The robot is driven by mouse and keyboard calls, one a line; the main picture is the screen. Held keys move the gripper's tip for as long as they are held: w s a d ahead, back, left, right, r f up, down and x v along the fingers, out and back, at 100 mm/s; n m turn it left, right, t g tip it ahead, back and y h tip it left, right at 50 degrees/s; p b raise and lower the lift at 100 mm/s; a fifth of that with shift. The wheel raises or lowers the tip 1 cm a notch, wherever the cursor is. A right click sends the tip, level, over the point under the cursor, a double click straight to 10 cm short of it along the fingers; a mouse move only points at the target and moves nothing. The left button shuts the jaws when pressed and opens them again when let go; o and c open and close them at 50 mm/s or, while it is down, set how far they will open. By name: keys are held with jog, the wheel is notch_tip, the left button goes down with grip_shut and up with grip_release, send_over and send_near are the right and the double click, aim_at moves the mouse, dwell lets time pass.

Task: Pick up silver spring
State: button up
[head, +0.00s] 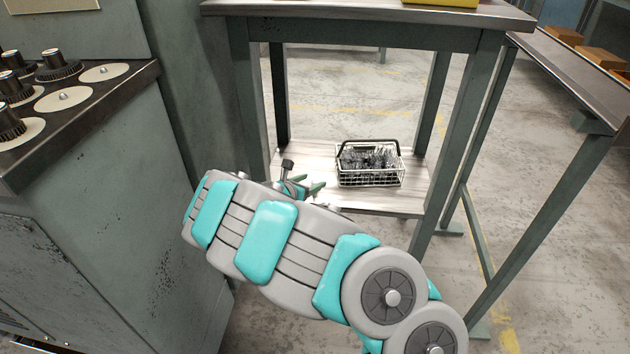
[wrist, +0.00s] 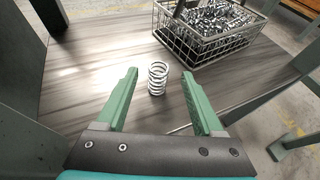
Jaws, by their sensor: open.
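A silver spring (wrist: 157,78) stands upright on the wooden lower shelf (wrist: 85,75), in the wrist view. My gripper (wrist: 159,88) is open, with one green finger to the left of the spring and one to the right. The fingers do not touch the spring; I cannot tell the exact height between them. In the head view my gripper (head: 302,187) is at the left part of the shelf, beside the basket, and the spring is hidden behind my arm.
A wire basket (wrist: 210,46) full of small metal springs stands behind and right of the spring; it also shows in the head view (head: 370,178). Table legs (head: 462,140) frame the shelf, with the tabletop (head: 370,15) above. A grey machine (head: 100,220) stands close at left.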

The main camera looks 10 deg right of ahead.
jog(key=x, duration=0.6)
jog(key=shift+w+f, duration=0.15)
jog(key=shift+w, duration=0.05)
grip_shut()
dwell(0.5)
